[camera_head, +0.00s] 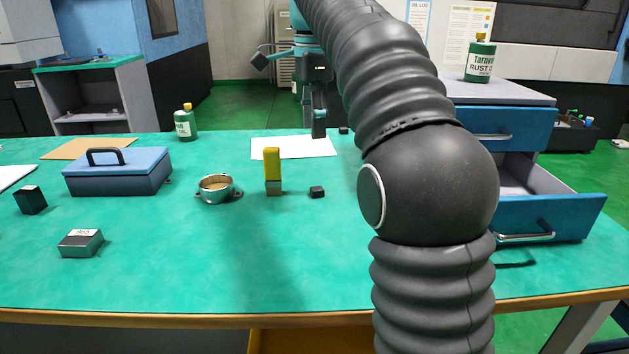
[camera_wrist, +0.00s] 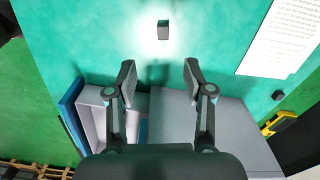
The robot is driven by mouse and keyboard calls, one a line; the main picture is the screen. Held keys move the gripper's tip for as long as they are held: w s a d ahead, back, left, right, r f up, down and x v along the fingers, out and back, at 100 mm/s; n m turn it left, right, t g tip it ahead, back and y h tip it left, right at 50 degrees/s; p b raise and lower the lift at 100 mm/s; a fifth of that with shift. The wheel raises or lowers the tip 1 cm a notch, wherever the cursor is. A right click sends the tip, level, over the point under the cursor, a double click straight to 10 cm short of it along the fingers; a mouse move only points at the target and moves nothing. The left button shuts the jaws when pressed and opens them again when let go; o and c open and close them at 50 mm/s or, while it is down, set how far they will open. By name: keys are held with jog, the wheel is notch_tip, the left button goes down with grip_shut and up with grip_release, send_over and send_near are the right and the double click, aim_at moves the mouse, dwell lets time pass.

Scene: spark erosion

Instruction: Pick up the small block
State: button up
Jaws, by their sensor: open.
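A small dark block (camera_head: 317,192) lies on the green table, right of a yellow-topped upright piece. A dark block (camera_wrist: 163,30) near the top of the wrist view appears to be the same one. My gripper (camera_wrist: 160,75) is open and empty, its two fingers apart, with the block beyond the fingertips. In the head view my gripper (camera_head: 319,126) hangs above the table, near the white paper and partly beside my arm. A second small dark block (camera_head: 343,130) lies near the back edge and also shows in the wrist view (camera_wrist: 278,95).
The yellow-topped piece (camera_head: 273,170) and a metal ring part (camera_head: 216,189) stand left of the block. A blue toolbox (camera_head: 117,172), black block (camera_head: 30,200) and labelled metal block (camera_head: 80,243) are farther left. A drawer unit (camera_head: 500,92) with an open drawer stands right. The front middle is clear.

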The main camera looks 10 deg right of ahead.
aim_at(317, 188)
jog(key=f+b, duration=0.1)
jog(key=f, duration=0.3)
jog(key=f+b, duration=0.1)
jog(key=f, duration=0.4)
jog(key=f+b, duration=0.1)
jog(key=f, duration=0.3)
jog(key=shift+w+d+f, duration=0.25)
jog(key=shift+d+f, duration=0.15)
jog(key=c, duration=0.9)
